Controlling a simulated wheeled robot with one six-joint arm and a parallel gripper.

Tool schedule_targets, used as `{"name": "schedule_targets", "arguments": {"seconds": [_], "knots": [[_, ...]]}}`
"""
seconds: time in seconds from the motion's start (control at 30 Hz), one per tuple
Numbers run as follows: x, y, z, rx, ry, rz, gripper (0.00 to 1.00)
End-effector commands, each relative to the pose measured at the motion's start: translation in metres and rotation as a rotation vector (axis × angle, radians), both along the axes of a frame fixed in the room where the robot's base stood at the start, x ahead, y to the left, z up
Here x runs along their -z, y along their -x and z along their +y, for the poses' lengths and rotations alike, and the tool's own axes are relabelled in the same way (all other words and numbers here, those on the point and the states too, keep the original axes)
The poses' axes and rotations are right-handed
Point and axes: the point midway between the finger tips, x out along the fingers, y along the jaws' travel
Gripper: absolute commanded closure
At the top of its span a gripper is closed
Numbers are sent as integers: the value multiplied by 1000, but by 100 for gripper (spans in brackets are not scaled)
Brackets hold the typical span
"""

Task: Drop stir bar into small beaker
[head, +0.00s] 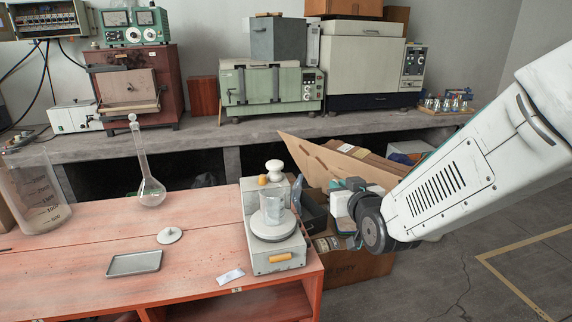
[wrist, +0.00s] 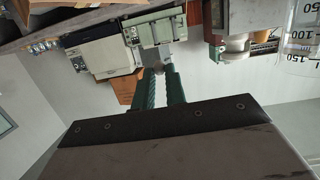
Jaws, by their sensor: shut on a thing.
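The small beaker (head: 272,205) is clear glass and stands upright on the round plate of a stirrer (head: 278,258). Part of a graduated glass beaker (wrist: 300,35) also shows at the right edge of the wrist view. My gripper (head: 337,188) is in the air to the right of the small beaker, apart from it. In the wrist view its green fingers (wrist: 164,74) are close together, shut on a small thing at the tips. I take it to be the stir bar, mostly hidden between the fingers and too small to make out.
A large beaker (head: 35,195), a long-necked flask (head: 150,188), a white round piece (head: 170,236) and a metal tray (head: 134,263) stand left on the red table (head: 80,225). Cardboard (head: 335,160) and boxes lie behind my gripper. The table front is mostly clear.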

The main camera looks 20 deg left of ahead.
Motion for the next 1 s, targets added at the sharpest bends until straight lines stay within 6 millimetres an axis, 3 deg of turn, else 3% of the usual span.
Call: {"name": "schedule_targets", "arguments": {"seconds": [0.03,0.2,0.43,0.57,1.0], "knots": [[-20,16,24,-46,-6,-6,100],[-62,61,76,-156,-8,0,100],[-88,95,106,-228,-10,6,100],[-85,98,108,-234,-8,9,100],[-38,97,107,-233,-8,10,100]]}}
